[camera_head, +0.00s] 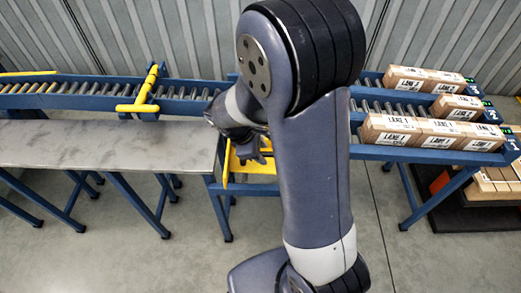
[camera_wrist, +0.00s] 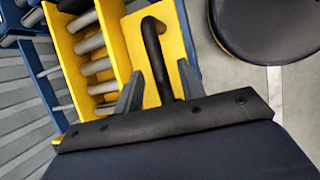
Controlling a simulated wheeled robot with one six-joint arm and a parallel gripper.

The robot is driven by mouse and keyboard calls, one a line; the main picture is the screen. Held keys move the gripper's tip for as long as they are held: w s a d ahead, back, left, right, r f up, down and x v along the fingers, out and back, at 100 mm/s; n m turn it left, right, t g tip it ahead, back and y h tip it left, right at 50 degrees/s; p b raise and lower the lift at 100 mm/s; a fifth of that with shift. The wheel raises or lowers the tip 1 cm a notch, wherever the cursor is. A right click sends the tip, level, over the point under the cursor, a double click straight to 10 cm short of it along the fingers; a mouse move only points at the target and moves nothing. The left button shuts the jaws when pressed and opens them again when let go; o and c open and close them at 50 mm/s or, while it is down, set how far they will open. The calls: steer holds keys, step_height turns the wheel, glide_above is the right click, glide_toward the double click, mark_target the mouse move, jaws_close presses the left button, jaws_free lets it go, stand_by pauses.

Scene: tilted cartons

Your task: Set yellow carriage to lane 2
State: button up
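The yellow carriage (camera_head: 262,167) stands at the inner end of the lanes, mostly hidden behind my arm in the head view. The wrist view shows its yellow plates (camera_wrist: 123,40) with grey rollers (camera_wrist: 99,66) between them, and a black bent handle (camera_wrist: 154,50). My gripper (camera_wrist: 160,88) is open, with one finger on each side of the handle and a visible gap to both. In the head view my gripper (camera_head: 250,150) is over the carriage's near side. Which lane the carriage lines up with is hidden.
Rows of cartons (camera_head: 432,132) stand on the roller lanes at the right; the nearest reads LANE 1. A roller conveyor (camera_head: 60,95) with a yellow T-shaped pusher (camera_head: 143,92) runs at the left, behind a grey metal table (camera_head: 100,145). More cartons (camera_head: 495,180) lie lower right.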

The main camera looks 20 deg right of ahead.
steer(key=shift+c, duration=0.5)
jaws_close()
